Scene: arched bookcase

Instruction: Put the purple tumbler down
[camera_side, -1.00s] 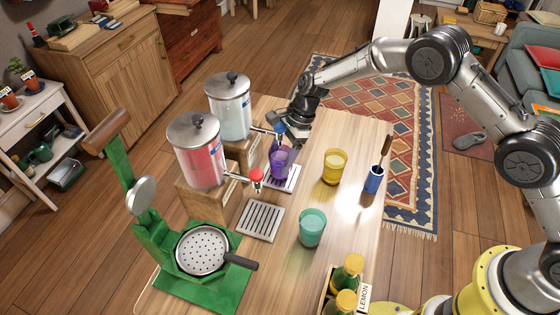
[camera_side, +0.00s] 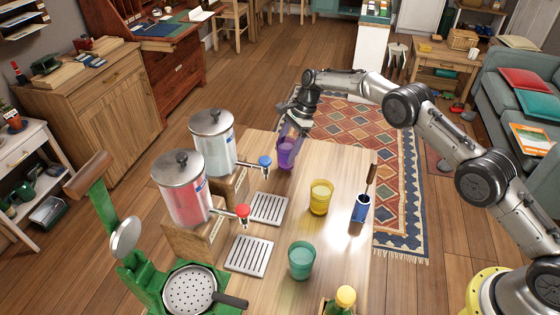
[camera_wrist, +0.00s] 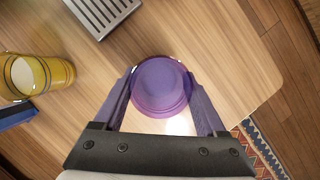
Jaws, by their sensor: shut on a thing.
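The purple tumbler (camera_side: 286,153) is upright near the table's far end in the side view. My gripper (camera_side: 292,136) is shut on it from above and behind. In the wrist view the purple tumbler (camera_wrist: 160,86) sits between the two fingers of my gripper (camera_wrist: 162,100), with wood tabletop around it. I cannot tell whether its base touches the table (camera_side: 335,160).
A yellow tumbler (camera_side: 320,197), a blue holder (camera_side: 361,208) with a wooden-handled tool and a teal tumbler (camera_side: 301,260) stand nearer. Two dispensers, clear (camera_side: 213,142) and red (camera_side: 183,188), have drip trays (camera_side: 269,208) in front. The tabletop around the purple tumbler is clear.

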